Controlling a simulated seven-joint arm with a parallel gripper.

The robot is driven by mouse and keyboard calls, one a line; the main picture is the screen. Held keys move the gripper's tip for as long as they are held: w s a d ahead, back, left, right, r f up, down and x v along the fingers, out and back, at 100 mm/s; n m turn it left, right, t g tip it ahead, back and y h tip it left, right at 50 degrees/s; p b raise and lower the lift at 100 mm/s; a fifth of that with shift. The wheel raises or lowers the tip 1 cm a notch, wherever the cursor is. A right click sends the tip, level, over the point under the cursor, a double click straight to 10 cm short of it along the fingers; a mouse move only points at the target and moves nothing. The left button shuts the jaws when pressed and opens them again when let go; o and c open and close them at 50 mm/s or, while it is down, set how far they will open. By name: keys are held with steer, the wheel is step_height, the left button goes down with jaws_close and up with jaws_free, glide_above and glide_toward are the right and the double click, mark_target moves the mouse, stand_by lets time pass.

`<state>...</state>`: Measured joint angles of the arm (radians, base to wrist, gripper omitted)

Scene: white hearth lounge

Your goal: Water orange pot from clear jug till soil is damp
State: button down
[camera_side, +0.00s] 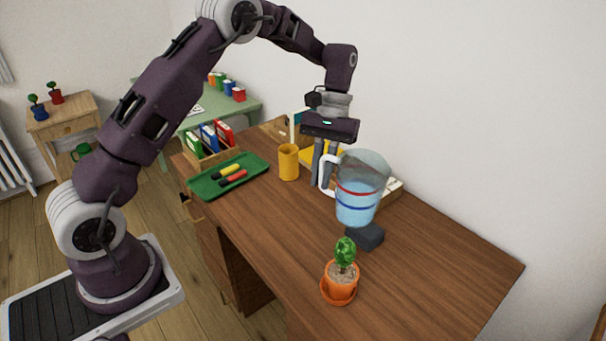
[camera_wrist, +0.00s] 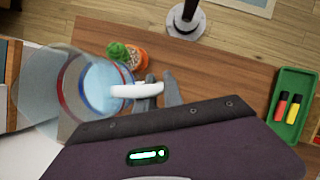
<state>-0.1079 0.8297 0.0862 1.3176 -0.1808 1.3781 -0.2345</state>
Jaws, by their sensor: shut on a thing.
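The clear jug (camera_side: 361,190) has a white handle, a red and a blue band, and bluish water inside. My gripper (camera_side: 325,185) is shut on the jug's white handle and holds the jug above the desk, close to upright. In the wrist view the jug (camera_wrist: 92,88) is at the left, with its handle between my fingers (camera_wrist: 160,92). The orange pot (camera_side: 341,287) stands on an orange saucer near the desk's front, with a green plant and pale brown soil.
A dark block (camera_side: 364,236) lies on the desk below the jug, behind the pot. A yellow mug (camera_side: 288,162) and a green tray (camera_side: 207,183) with markers are to the left. Books (camera_side: 393,187) lie by the wall. The desk's right part is clear.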

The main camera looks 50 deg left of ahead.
steer(key=s+d+r+n+t+h, duration=0.15)
steer(key=s+d+n+t, duration=0.45)
steer(key=s+d+n, duration=1.15)
steer(key=shift+s+a+f+g+h, duration=0.55)
steer(key=shift+s+a+f+g, duration=0.6)
steer(key=shift+f, duration=2.7)
step_height(320, 180, up, 12)
steer(key=w+n+g+h, duration=0.1)
steer(key=n+g+h, duration=0.2)
steer(key=g, duration=0.4)
steer(key=shift+w+r+g, duration=0.25)
steer(key=shift+w+g, duration=0.1)
stand_by(1.0)
